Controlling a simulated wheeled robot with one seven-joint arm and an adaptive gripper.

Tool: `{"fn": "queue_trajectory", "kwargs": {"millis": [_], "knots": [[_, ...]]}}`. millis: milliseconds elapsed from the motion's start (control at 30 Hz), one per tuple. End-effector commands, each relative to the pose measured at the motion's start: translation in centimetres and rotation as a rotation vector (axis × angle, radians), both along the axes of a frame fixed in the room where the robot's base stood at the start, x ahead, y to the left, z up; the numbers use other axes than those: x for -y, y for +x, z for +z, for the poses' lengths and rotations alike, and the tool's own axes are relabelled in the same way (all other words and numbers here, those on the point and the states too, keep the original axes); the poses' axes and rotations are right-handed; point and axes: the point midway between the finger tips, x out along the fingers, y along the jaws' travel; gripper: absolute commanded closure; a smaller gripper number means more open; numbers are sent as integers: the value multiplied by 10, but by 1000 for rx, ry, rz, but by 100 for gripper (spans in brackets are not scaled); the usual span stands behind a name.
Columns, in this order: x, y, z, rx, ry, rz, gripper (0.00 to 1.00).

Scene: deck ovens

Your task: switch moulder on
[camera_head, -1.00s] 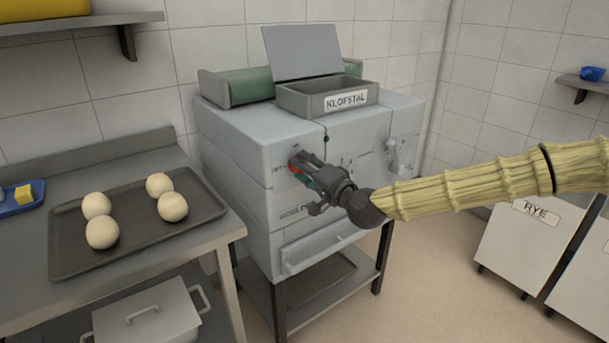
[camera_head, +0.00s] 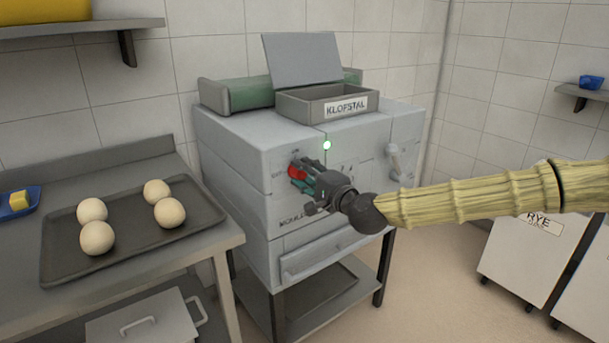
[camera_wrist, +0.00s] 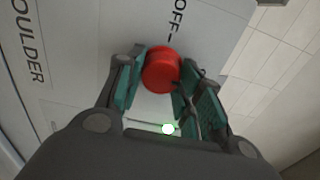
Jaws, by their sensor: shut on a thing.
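The moulder (camera_head: 275,205) is a light grey box-shaped machine on a dark stand, labelled KLOFSTAL on top. Its red switch knob (camera_head: 297,172) sits on the front face; in the wrist view the knob (camera_wrist: 162,70) lies between my two teal-padded fingers, near the word OFF. My gripper (camera_head: 306,179) is shut on the knob. A small green lamp (camera_head: 327,145) glows on the upper front, and its bright spot (camera_wrist: 168,129) shows in the wrist view. My fingers hide part of the panel's lettering.
A tray (camera_head: 140,247) with several dough balls lies on the steel table (camera_head: 215,240) at left. A lever (camera_head: 396,160) sticks out from the machine's right part. A bin marked RYE (camera_head: 525,255) stands at right. The floor between is clear.

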Motion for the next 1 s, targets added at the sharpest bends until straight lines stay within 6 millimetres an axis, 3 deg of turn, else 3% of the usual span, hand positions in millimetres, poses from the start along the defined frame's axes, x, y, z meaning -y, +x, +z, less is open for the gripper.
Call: {"fn": "queue_trajectory", "kwargs": {"millis": [133,167,267,667,1000], "knots": [[2,1,0,0,1,-5,87],[2,2,0,0,1,-5,62],[2,1,0,0,1,-4,44],[2,-2,0,0,0,-2,42],[29,-37,0,0,1,-3,42]]}}
